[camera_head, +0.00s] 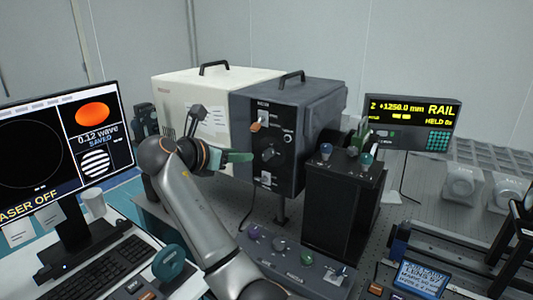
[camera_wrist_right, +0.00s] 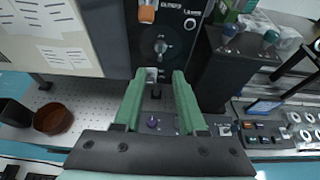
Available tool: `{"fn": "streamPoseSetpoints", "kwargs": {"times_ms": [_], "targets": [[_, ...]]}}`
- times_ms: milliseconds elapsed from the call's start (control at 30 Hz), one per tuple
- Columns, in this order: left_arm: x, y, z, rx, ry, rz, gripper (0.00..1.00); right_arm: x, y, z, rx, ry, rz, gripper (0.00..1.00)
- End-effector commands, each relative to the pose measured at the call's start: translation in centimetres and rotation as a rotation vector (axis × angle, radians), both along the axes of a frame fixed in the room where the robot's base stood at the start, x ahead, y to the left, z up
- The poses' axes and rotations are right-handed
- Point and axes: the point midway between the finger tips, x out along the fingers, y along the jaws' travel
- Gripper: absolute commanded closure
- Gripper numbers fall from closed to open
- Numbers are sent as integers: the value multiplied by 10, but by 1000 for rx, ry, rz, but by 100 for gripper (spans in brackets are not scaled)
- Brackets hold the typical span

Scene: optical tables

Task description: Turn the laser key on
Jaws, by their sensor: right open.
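A dark grey box (camera_head: 318,112) has a black front panel with controls. A round dark dial with a small silver piece (camera_wrist_right: 160,46) sits mid-panel; this looks like the key switch, though its label is too small to read. It also shows in the head view (camera_head: 268,153). An orange knob (camera_head: 256,127) is above it. My right gripper (camera_head: 242,157) has green fingers and is open and empty in front of the panel. In the right wrist view its fingertips (camera_wrist_right: 160,75) point at the panel, below the dial, apart from it. The monitor (camera_head: 58,150) reads "LASER OFF". My left gripper is out of view.
A cream box (camera_head: 210,95) adjoins the dark box on the left. A black block (camera_head: 342,205) with several knobs on top stands to the right. A low console (camera_head: 300,262) with coloured knobs lies in front. A yellow-lit display (camera_head: 412,118) stands behind right.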

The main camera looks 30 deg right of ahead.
Motion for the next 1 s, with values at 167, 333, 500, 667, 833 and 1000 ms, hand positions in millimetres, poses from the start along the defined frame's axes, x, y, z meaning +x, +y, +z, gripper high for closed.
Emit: {"fn": "streamPoseSetpoints", "kwargs": {"times_ms": [167,333,500,667,833,1000], "targets": [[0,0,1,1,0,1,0,10,-27,-12,-1,4,-5,60],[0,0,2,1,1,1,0,23,-58,-26,-1,3,-4,60],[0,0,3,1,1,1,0,33,-83,-37,0,2,-2,60],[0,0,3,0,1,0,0,39,-96,-43,0,1,-2,60],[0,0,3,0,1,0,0,41,-101,-45,0,0,-1,60],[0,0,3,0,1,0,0,41,-101,-45,0,0,0,60]]}}
